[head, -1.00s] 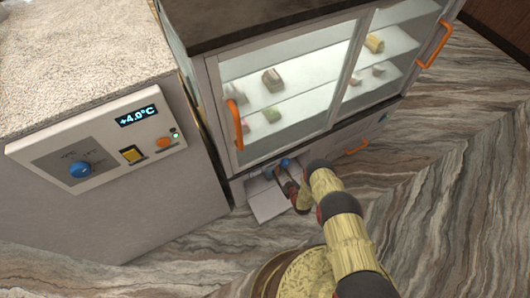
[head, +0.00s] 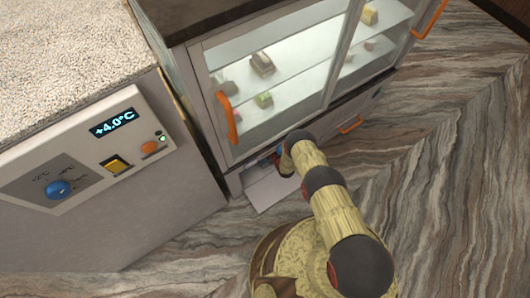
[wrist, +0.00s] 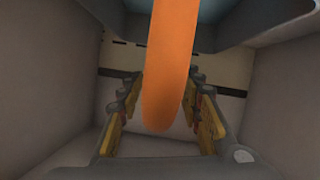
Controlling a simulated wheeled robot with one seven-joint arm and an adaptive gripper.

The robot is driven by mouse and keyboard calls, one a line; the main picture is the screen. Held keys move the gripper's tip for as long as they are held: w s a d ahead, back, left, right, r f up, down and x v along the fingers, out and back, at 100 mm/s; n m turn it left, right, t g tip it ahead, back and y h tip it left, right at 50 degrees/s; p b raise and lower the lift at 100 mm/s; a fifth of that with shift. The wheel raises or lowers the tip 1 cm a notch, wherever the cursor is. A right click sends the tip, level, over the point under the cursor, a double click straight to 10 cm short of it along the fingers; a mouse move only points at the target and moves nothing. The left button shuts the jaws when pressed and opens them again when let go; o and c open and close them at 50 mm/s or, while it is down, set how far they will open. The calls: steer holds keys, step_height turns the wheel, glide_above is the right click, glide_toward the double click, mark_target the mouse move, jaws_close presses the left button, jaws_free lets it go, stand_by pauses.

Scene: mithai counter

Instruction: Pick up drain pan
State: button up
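In the wrist view my gripper (wrist: 165,118) is open, its two yellow-padded fingers spread apart. An orange rounded bar (wrist: 170,70) comes down from the top between the fingers, with a gap on both sides. It looks like a handle; I cannot tell whether it belongs to the drain pan. Pale walls (wrist: 50,80) enclose the gripper on both sides. In the head view my gripper is at the low opening under the display case, mostly hidden behind my arm. No drain pan can be made out clearly in the head view.
A pale panel (head: 272,188) juts out at the foot of the glass display case (head: 270,75). Orange handles (head: 228,118) are on its doors, and a lower orange handle (head: 350,125) is to the right. A counter with a control panel (head: 90,155) stands left. The floor at right is clear.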

steer(key=shift+w+a+f, duration=0.15)
steer(key=shift+w+a, duration=0.05)
steer(key=shift+w, duration=0.15)
steer(key=shift+c, duration=0.7)
steer(key=c, duration=0.7)
jaws_close()
